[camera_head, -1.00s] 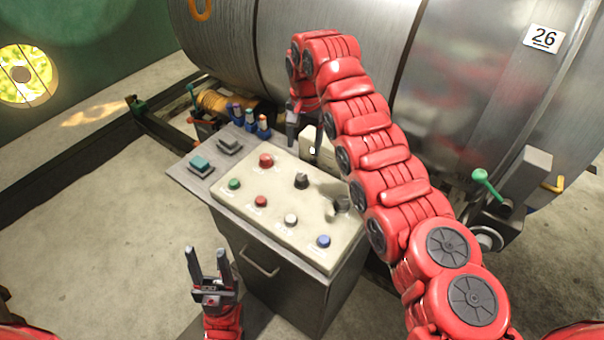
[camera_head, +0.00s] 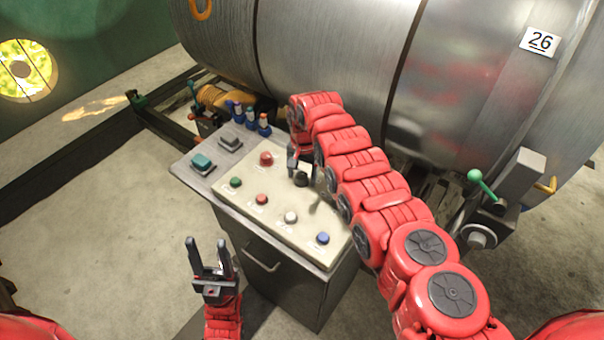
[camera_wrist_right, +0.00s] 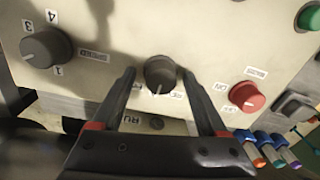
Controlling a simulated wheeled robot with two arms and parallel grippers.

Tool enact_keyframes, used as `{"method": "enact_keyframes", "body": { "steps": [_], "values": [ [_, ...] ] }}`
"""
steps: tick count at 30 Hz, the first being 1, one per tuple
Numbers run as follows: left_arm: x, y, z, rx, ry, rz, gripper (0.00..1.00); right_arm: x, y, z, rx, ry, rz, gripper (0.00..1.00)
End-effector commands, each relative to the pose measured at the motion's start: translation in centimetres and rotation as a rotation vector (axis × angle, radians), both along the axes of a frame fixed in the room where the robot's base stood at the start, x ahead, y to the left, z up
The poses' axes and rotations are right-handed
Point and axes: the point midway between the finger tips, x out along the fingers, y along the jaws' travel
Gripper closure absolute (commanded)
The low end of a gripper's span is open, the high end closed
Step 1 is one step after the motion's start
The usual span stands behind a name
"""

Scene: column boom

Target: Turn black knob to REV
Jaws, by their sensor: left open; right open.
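The black knob (camera_head: 301,181) sits on the cream panel (camera_head: 270,207) of the control box. In the right wrist view the black knob (camera_wrist_right: 160,76) lies between the open fingers of my right gripper (camera_wrist_right: 157,72), with a finger on each side. I cannot tell whether they touch it. Its white mark points toward the bottom of that picture. Small labels beside it are partly covered by the fingers, and I cannot read REV. In the head view my right gripper (camera_head: 302,172) is over the knob. My left gripper (camera_head: 207,243) is open and empty, in front of the box.
A second black knob (camera_wrist_right: 46,47), labelled SPEED, is beside it in the wrist view. Green, white (camera_head: 291,217) and blue (camera_head: 323,238) buttons line the panel. A large metal drum (camera_head: 340,60) stands behind.

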Motion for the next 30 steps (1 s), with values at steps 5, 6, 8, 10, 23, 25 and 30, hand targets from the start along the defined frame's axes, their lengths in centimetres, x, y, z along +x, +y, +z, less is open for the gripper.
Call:
{"method": "enact_keyframes", "body": {
  "steps": [5,6,8,10,23,25,30],
  "values": [
    [0.0,0.0,0.0,0.000,0.000,0.000,0.50,0.0,0.0,0.0,0.000,0.000,0.000,0.45],
    [0.0,0.0,0.0,0.000,0.000,0.000,0.50,0.0,0.0,0.0,0.000,0.000,0.000,0.53],
    [0.0,0.0,0.0,0.000,0.000,0.000,0.50,0.0,0.0,0.0,0.000,0.000,0.000,0.63],
    [0.0,0.0,0.0,0.000,0.000,0.000,0.50,0.0,0.0,0.0,0.000,0.000,0.000,0.76],
    [0.0,0.0,-0.4,0.000,0.000,0.000,0.50,0.0,0.0,-0.1,0.001,-0.001,0.023,1.00],
    [0.0,0.0,-0.7,0.000,0.000,0.000,0.50,0.1,0.0,-0.2,0.001,-0.001,0.044,1.00],
    [0.0,0.0,-2.0,0.000,0.000,0.000,0.50,0.1,0.0,-0.3,0.001,-0.002,0.136,1.00]
  ]
}}
